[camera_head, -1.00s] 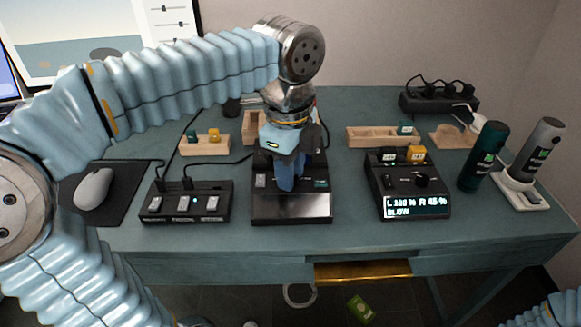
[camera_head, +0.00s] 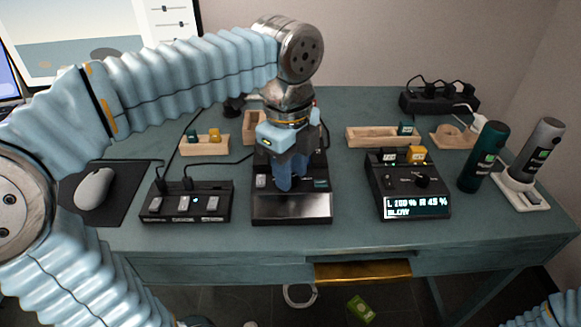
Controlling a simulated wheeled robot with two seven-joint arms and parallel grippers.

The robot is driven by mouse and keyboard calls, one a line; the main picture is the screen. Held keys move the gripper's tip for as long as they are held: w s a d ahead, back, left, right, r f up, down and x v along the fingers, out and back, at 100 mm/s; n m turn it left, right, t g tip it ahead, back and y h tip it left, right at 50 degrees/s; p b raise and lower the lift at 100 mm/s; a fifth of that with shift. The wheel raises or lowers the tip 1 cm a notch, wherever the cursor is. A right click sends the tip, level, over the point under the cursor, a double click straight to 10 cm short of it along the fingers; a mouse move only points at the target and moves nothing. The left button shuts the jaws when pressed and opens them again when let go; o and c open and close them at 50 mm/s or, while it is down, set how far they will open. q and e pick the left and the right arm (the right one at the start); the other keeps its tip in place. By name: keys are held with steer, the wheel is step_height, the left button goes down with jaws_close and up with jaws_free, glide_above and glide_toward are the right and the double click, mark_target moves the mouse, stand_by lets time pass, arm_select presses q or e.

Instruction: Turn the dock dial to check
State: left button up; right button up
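The dock (camera_head: 378,205) is a black box on the right half of the table. My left gripper (camera_head: 290,186) points down over another black device (camera_head: 291,208), left of the dock and apart from the dial. Its blue fingers overlap, so its opening is unclear. My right gripper is out of view.
A three-switch box (camera_head: 186,218) and a mouse (camera_head: 94,188) are at left. Wooden trays (camera_head: 376,139) stand behind. A green bottle (camera_head: 483,157) and a grey one (camera_head: 536,149) stand right of the dock. Bare tabletop lies between the middle device and the dock.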

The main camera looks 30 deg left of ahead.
arm_select(q)
steer(key=o, duration=0.3)
step_height(320, 180, up, 14)
steer(key=shift+s, duration=0.35)
steer(key=shift+f, duration=0.15)
stand_by(0.3)
